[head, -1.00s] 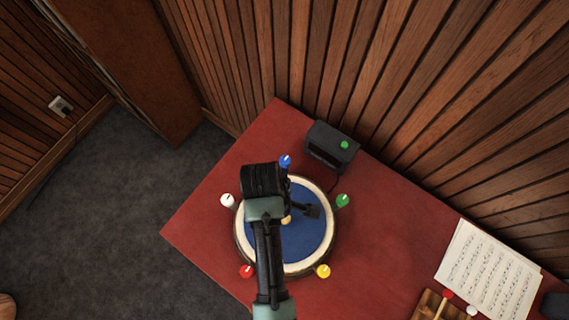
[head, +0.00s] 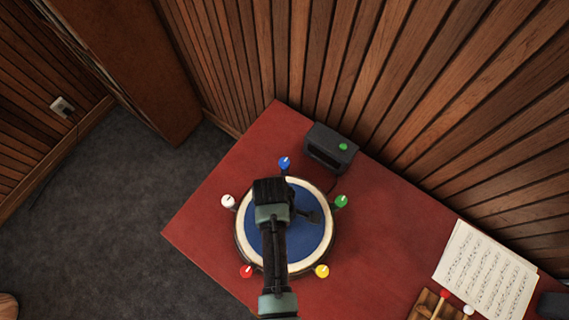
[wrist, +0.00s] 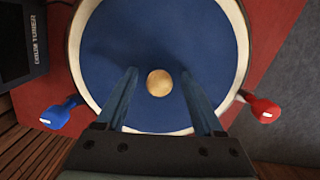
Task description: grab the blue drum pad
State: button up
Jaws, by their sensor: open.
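The blue drum pad (head: 312,240) is a round blue disc inside a cream ring, on a drum on the red table. My arm covers its middle and left in the head view. In the wrist view the pad (wrist: 205,40) fills the centre, with a small round gold piece (wrist: 160,83) on it. My gripper (wrist: 158,74) is open and empty over the pad, its two fingers appearing on either side of the gold piece. I cannot tell whether the fingertips touch the pad.
Pegs ring the drum: blue (head: 285,162), white (head: 228,201), green (head: 341,201), red (head: 247,271) and yellow (head: 322,271). A dark tuner box (head: 330,146) stands behind, near the slatted wall. Sheet music (head: 485,268) and mallets (head: 440,304) lie right. The table (head: 385,235) is clear between.

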grip_shut()
jog(key=shift+r, duration=0.15)
dwell(0.4)
